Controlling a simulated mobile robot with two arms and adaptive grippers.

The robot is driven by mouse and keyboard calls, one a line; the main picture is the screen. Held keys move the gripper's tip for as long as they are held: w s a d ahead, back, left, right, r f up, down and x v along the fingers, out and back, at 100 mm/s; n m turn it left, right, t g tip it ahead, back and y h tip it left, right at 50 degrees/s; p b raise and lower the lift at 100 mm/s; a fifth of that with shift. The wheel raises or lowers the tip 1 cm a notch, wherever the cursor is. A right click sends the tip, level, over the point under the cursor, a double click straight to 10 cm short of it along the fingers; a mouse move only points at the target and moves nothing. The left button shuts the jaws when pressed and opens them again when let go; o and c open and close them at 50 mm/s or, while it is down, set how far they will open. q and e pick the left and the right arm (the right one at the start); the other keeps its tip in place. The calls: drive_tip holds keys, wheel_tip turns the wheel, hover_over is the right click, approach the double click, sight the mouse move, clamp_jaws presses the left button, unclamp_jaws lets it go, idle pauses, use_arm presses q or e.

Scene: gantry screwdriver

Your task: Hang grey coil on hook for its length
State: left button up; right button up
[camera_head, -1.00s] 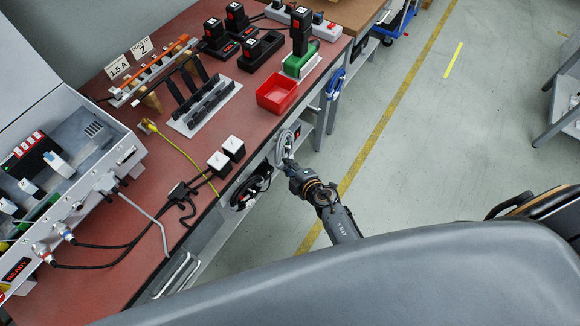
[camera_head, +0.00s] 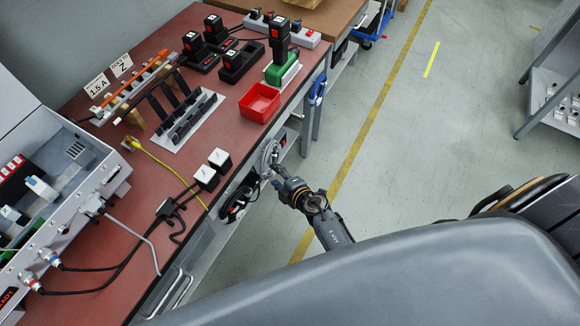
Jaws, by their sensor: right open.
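The grey coil (camera_head: 268,155) hangs at the front side of the red-topped bench, below the table edge. A black coil (camera_head: 236,204) hangs to its left, and a blue coil (camera_head: 317,89) hangs farther along to the right. My right gripper (camera_head: 277,172) is open just in front of the grey coil's lower part. I cannot tell whether its fingers touch the coil. The hooks behind the coils are too small or hidden to make out. My left gripper is not in view.
A grey case (camera_head: 75,170) with cables stands at left. The floor (camera_head: 400,150) to the right is clear.

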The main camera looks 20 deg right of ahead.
drive_tip(key=s+d+r, duration=0.1)
drive_tip(key=s+d, duration=0.2)
drive_tip(key=s, duration=1.1)
drive_tip(key=s+d+f+m+g+h, duration=0.1)
drive_tip(key=s+f+m+g, duration=0.2)
drive_tip(key=s+f+m, duration=0.45)
drive_tip(key=s+d+f+m+g+h, duration=0.15)
drive_tip(key=s+f, duration=0.35)
drive_tip(key=f, duration=0.5)
drive_tip(key=s+d+f+m+g, duration=0.1)
drive_tip(key=s+f+m+g, duration=0.2)
drive_tip(key=s, duration=0.5)
drive_tip(key=s+d+f+m+g, duration=0.1)
drive_tip(key=s+f+m+g, duration=0.2)
drive_tip(key=s+f, duration=0.2)
drive_tip(key=s, duration=0.3)
drive_tip(key=shift+s+d+f, duration=0.2)
drive_tip(key=shift+s+d, duration=0.05)
drive_tip(key=shift+s, duration=0.15)
drive_tip(key=shift+a+g, duration=0.1)
drive_tip(key=shift+g, duration=0.15)
